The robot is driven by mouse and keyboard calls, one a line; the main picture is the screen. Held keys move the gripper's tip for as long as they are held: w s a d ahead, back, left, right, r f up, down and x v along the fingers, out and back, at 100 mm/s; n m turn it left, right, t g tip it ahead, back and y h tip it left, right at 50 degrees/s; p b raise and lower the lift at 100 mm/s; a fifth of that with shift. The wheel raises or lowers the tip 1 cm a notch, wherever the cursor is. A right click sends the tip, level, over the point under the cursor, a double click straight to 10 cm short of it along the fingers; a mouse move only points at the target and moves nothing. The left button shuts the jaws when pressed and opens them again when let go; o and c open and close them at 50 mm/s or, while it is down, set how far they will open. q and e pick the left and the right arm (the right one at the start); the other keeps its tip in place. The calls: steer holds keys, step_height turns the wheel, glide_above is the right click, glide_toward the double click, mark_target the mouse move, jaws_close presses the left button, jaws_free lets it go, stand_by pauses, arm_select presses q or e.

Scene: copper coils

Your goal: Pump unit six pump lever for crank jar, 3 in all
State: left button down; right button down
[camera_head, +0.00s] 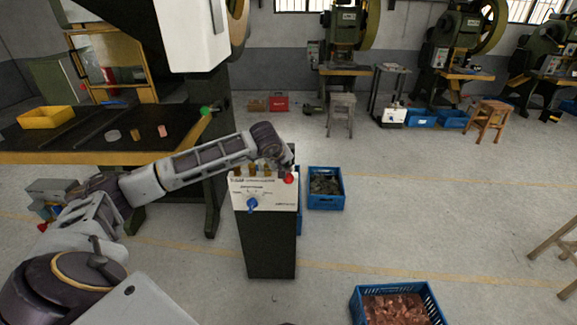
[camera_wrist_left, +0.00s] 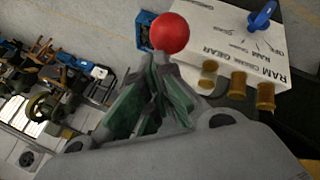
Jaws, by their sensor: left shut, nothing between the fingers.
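A control pedestal (camera_head: 268,235) with a white slanted top panel stands in the middle of the head view. It carries a red ball knob (camera_head: 289,179), a blue rotary knob (camera_head: 252,204) and several brass knobs (camera_head: 253,171) along its far edge. My left gripper (camera_head: 288,168) is shut and empty, right at the red ball. In the left wrist view the closed fingertips (camera_wrist_left: 160,60) lie just below the red ball (camera_wrist_left: 170,33); whether they touch cannot be told. The panel (camera_wrist_left: 240,45) carries lettering such as "RAM GEAR". No part is clearly marked as the pump lever.
A dark worktable (camera_head: 95,130) with a yellow bin (camera_head: 45,117) and a green ball (camera_head: 205,110) is at left. A blue crate (camera_head: 326,202) of dark pieces stands just right of the pedestal. Another crate (camera_head: 355,300) holds copper-coloured pieces. Floor at right is mostly clear.

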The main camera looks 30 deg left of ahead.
arm_select(q)
steer(key=shift+w+a+r+p, duration=0.15)
steer(key=shift+r+p, duration=0.35)
steer(key=shift+r, duration=0.55)
steer(key=shift+w+a+r+p, duration=0.15)
steer(key=shift+r+p, duration=0.35)
steer(key=shift+r, duration=0.55)
steer(key=shift+d+r, duration=0.1)
steer(key=shift+w+r+p, duration=0.15)
steer(key=shift+r+p, duration=0.5)
steer(key=shift+r, duration=0.55)
steer(key=shift+w+r+p, duration=0.15)
steer(key=shift+r+p, duration=0.5)
steer(key=shift+r, duration=0.55)
